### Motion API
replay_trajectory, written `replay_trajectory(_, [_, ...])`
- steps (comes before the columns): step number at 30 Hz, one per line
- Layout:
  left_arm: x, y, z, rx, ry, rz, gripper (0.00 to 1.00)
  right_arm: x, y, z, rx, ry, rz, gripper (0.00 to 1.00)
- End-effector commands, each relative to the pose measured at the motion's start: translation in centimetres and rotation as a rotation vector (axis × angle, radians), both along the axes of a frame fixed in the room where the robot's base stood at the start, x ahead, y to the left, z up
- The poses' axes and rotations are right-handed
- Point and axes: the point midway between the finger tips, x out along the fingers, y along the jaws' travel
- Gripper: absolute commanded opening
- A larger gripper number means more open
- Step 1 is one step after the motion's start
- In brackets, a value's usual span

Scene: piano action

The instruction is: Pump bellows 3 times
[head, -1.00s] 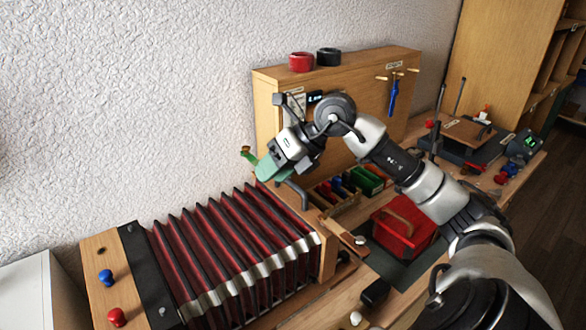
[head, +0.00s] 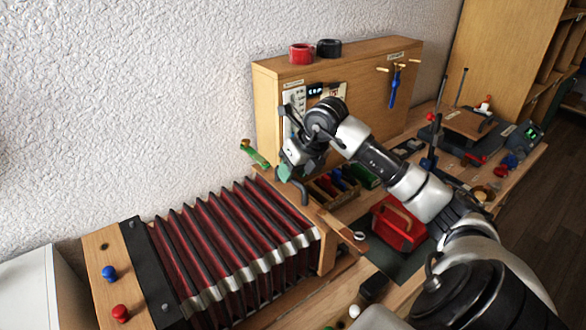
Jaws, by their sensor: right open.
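The bellows (head: 230,240), with dark red folds and pale metal corners, lie extended along the wall at the lower left. Their left wooden board (head: 103,268) carries a blue and a red knob. A wooden end board (head: 318,215) closes the right side, with a dark curved handle (head: 299,187) at its top. A green piece with brass ends (head: 256,154) sits near that board's far top corner. My right gripper (head: 287,172) is open beside the handle, close to the board's top; the picture does not show whether they touch. My left gripper is out of view.
A wooden cabinet (head: 420,60) with red and black rings (head: 301,54) on top stands behind my right arm. A red box (head: 398,224) and a tray of coloured pieces (head: 320,190) lie right of the bellows. A black device (head: 470,128) stands farther right.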

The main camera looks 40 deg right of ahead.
Motion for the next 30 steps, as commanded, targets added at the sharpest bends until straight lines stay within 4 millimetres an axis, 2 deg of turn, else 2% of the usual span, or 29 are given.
replay_trajectory(11, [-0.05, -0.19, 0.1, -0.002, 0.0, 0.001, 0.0, 0.23, 0.1, -0.59, 0.001, 0.0, 0.001, 0.4])
replay_trajectory(18, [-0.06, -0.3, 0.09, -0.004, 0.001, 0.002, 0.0, 0.22, 0.1, -0.55, 0.001, 0.0, 0.001, 0.03])
replay_trajectory(19, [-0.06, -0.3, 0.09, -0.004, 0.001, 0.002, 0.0, 0.22, 0.1, -0.55, 0.001, 0.0, 0.001, 0.0])
replay_trajectory(30, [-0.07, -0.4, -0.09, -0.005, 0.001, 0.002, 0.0, 0.23, 0.1, -0.57, 0.0, -0.001, 0.001, 0.0])
